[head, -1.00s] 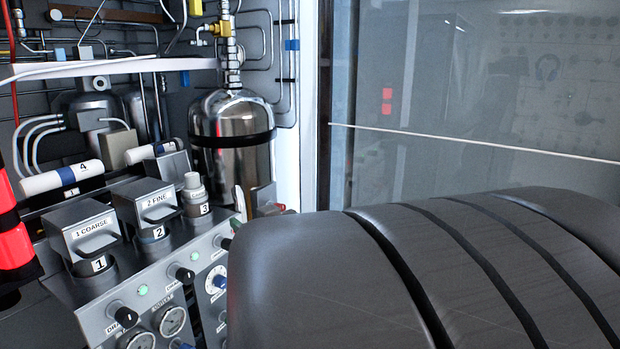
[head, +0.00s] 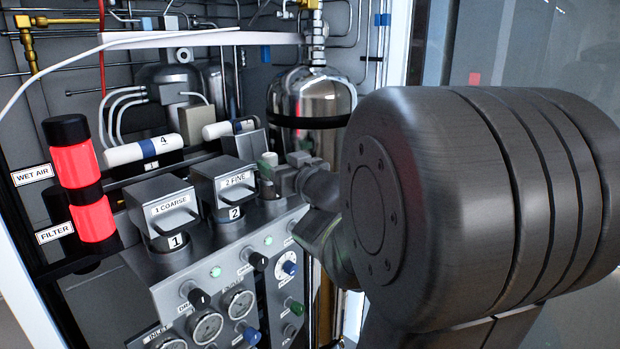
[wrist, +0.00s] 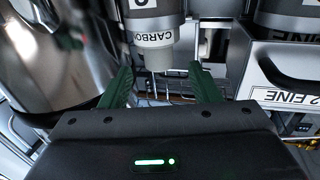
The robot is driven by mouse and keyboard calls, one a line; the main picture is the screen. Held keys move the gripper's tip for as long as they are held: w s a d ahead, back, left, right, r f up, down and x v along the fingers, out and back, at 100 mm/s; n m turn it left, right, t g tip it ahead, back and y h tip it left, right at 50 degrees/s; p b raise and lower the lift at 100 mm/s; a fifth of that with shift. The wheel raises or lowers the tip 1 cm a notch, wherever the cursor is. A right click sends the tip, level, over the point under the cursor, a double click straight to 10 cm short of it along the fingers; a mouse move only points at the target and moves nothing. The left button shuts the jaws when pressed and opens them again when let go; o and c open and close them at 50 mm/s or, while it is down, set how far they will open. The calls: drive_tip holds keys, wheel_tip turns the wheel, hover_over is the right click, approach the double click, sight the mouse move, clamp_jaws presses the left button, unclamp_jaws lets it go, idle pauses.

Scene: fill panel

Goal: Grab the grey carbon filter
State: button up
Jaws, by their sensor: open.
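The grey carbon filter (wrist: 152,42) is a short pale cylinder with a "CARBO…" label and a narrower end. It shows at the top middle of the wrist view. My gripper (wrist: 162,72) is open, with its green fingers on either side of the filter's narrower end. A gap shows on the right; contact on the left cannot be told. In the head view my gripper (head: 284,172) is at the filter (head: 267,163), right of the 2 FINE housing, and the filter is partly hidden.
The 1 COARSE housing (head: 164,211) and 2 FINE housing (head: 224,185) stand left of the filter. A steel tank (head: 312,98) stands close behind. Knobs and gauges (head: 207,327) cover the panel front. A white tube marked 4 (head: 143,150) lies behind the housings.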

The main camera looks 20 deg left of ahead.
sight(273, 160)
drive_tip(key=p+x, duration=0.1)
drive_tip(key=x, duration=0.4)
drive_tip(key=shift+w+f, duration=0.1)
drive_tip(key=c, duration=1.1)
